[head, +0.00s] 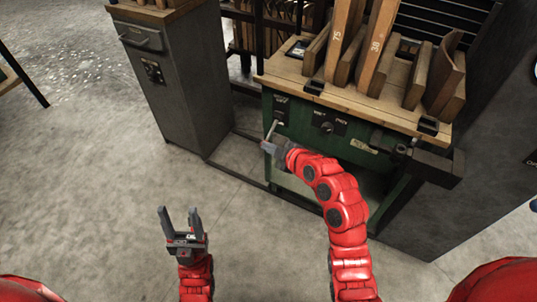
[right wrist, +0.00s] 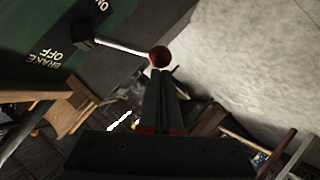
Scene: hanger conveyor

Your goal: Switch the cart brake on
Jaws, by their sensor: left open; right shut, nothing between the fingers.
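The cart (head: 300,125) is green with a wooden top and stands at the upper right in the head view. Its brake lever (head: 271,130) is a thin pale rod on the front panel's left side. In the right wrist view the lever (right wrist: 122,46) runs from a dark pivot to a dark red knob (right wrist: 159,57), by a label reading BRAKE OFF (right wrist: 44,58) and ON. My right gripper (head: 265,147) is shut and empty, its fingertips right at the knob; I cannot tell if they touch. My left gripper (head: 178,211) is open and empty above the floor.
A grey cabinet (head: 180,95) stands left of the cart. Several upright wooden boards (head: 345,40) fill the cart's top. A dark block (head: 432,165) juts from the cart's front right. The floor (head: 90,180) at left is clear.

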